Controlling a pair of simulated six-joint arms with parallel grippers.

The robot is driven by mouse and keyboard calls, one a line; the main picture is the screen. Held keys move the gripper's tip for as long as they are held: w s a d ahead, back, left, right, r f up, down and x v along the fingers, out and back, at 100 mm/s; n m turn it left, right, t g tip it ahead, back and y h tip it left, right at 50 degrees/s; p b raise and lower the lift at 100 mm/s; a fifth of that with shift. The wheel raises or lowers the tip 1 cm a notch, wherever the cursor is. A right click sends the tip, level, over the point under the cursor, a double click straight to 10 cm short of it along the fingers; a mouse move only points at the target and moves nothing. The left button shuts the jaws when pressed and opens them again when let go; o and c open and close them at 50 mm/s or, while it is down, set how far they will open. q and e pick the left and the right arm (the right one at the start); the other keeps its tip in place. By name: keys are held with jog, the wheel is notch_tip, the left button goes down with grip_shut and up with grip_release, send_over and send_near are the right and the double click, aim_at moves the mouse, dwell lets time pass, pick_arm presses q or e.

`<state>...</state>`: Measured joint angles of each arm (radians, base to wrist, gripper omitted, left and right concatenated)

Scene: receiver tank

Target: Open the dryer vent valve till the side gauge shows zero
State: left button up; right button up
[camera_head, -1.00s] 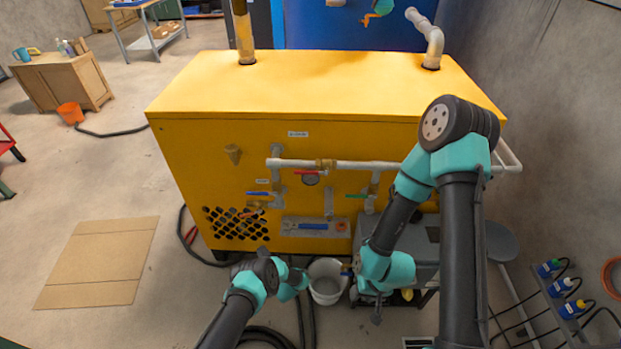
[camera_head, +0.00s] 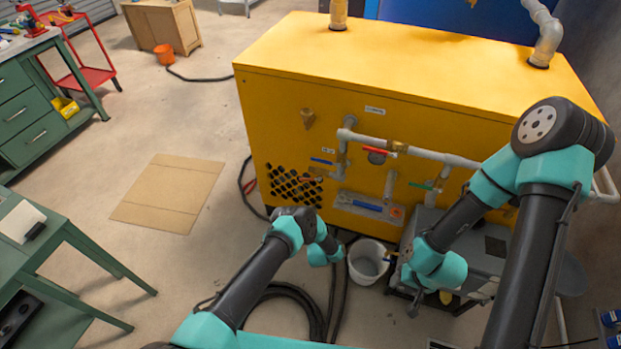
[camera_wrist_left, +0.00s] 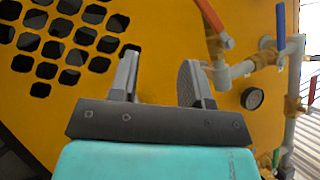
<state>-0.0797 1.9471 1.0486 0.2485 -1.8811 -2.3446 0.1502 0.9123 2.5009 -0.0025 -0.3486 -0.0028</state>
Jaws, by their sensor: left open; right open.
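The yellow dryer cabinet (camera_head: 420,107) stands ahead with pipes and lever valves on its front. A red lever (camera_head: 373,150), a blue lever (camera_head: 322,161) and a green lever (camera_head: 420,186) show there. I cannot read which valve is the vent. In the left wrist view, a red handle (camera_wrist_left: 209,14), a blue handle (camera_wrist_left: 280,22) and a small round gauge (camera_wrist_left: 252,98) show right of my left gripper (camera_wrist_left: 158,72), whose fingers are open and empty before the panel. The gauge needle is too small to read. My right gripper (camera_head: 412,306) is open, hanging low, away from the valves.
A white bucket (camera_head: 367,262) and a grey machine (camera_head: 470,255) stand before the cabinet. Black hoses (camera_head: 300,305) lie on the floor. A cardboard sheet (camera_head: 168,193) lies left. Green benches (camera_head: 45,120) and a red cart (camera_head: 90,75) stand further left.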

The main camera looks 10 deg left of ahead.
aim_at(306, 180)
pick_arm(q)
jog(key=s+a+r+n+g+h, duration=0.2)
jog(key=s+a+r+h, duration=0.4)
jog(key=r+h, duration=0.5)
jog(key=shift+s+a+n+g, duration=0.2)
jog(key=shift+s+n+g, duration=0.2)
jog(key=shift+s+g, duration=0.5)
jog(key=x, duration=1.7)
jog(key=shift+w+r, duration=0.1)
jog(key=shift+r, duration=0.25)
grip_shut()
